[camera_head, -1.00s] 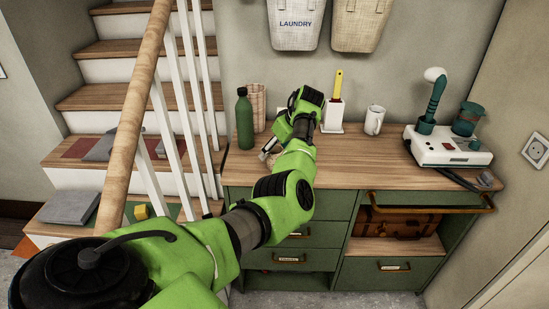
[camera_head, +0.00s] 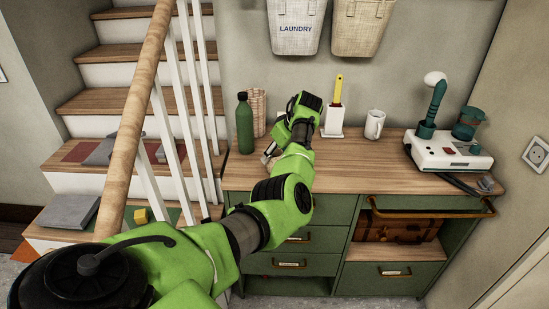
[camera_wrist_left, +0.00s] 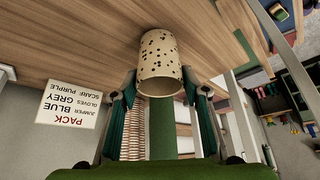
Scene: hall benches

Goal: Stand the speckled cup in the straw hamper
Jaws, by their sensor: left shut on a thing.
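The speckled cup (camera_wrist_left: 158,62), cream with dark spots, is between the fingers of my left gripper (camera_wrist_left: 158,88) in the left wrist view, its open rim facing the camera. My left gripper (camera_head: 268,156) is shut on it at the left part of the dresser top. In the head view the cup is hidden behind my gripper and wrist. Of two hampers on the wall, the tan, straw-coloured one (camera_head: 358,35) hangs at the right, above and behind the gripper; its inside cannot be seen. My right gripper is out of view.
The pale LAUNDRY hamper (camera_head: 297,38) hangs beside it. A green bottle (camera_head: 244,125), a ribbed container (camera_head: 259,105), a brush holder (camera_head: 333,120) and a white mug (camera_head: 374,124) stand along the back of the dresser top (camera_head: 365,165). A white device (camera_head: 448,152) is at right. A stair railing is left.

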